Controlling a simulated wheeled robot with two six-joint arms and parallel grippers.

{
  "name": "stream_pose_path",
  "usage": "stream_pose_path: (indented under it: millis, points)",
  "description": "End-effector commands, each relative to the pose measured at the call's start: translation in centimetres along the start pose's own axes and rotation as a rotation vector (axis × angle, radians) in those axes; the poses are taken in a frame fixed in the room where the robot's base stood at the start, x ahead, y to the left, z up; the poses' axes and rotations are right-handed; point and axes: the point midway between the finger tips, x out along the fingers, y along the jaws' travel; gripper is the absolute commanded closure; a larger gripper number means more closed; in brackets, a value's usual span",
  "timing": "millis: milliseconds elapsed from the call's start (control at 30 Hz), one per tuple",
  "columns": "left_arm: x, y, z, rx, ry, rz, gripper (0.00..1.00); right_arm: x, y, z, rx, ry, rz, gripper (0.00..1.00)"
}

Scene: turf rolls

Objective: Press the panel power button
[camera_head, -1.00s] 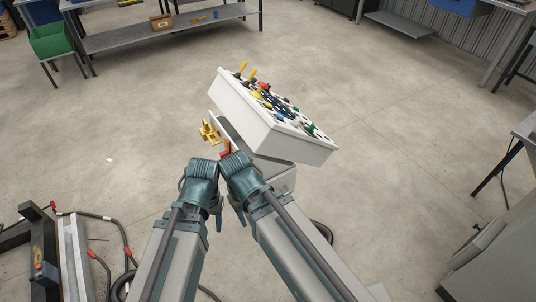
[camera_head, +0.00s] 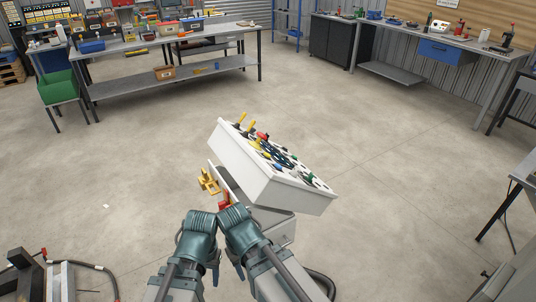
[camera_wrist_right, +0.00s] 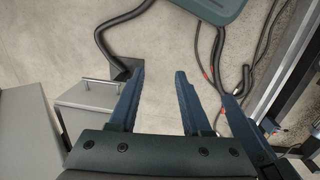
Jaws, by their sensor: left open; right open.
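A white control panel (camera_head: 262,182) with a sloped top stands on the floor ahead of my arms. Its top carries yellow levers, a red button (camera_head: 262,136), a green knob (camera_head: 310,181) and several dark dials. I cannot tell which of these is the power button. My left gripper (camera_head: 215,274) hangs below its teal wrist, short of the panel and apart from its top. It is open and its fingers are mostly hidden. My right gripper (camera_wrist_right: 159,76) is open and empty in the right wrist view, pointing over the floor.
A yellow metal fitting (camera_head: 208,181) and a red part (camera_head: 224,201) are at the panel's near left side. Cables (camera_wrist_right: 119,30) lie on the floor. Workbenches (camera_head: 165,48) stand far back. Open concrete floor surrounds the panel.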

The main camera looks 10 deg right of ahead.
Motion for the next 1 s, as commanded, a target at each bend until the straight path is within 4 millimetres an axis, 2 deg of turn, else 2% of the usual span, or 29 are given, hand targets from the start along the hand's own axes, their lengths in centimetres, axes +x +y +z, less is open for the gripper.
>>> stream_pose_path:
  millis: [33, 233, 267, 1000]
  points:
    - [0.00, 0.00, 0.00, 0.000, 0.000, 0.000, 0.47, 0.00, 0.00, 0.00, 0.000, 0.000, 0.000, 0.63]
    - [0.00, 0.00, 0.00, 0.000, 0.000, 0.000, 0.47, 0.00, 0.00, 0.00, 0.000, 0.000, 0.000, 0.99]
    - [0.00, 0.00, 0.00, 0.000, 0.000, 0.000, 0.47, 0.00, 0.00, 0.00, 0.000, 0.000, 0.000, 1.00]
    - [0.00, 0.00, 0.00, 0.000, 0.000, 0.000, 0.47, 0.00, 0.00, 0.00, 0.000, 0.000, 0.000, 1.00]
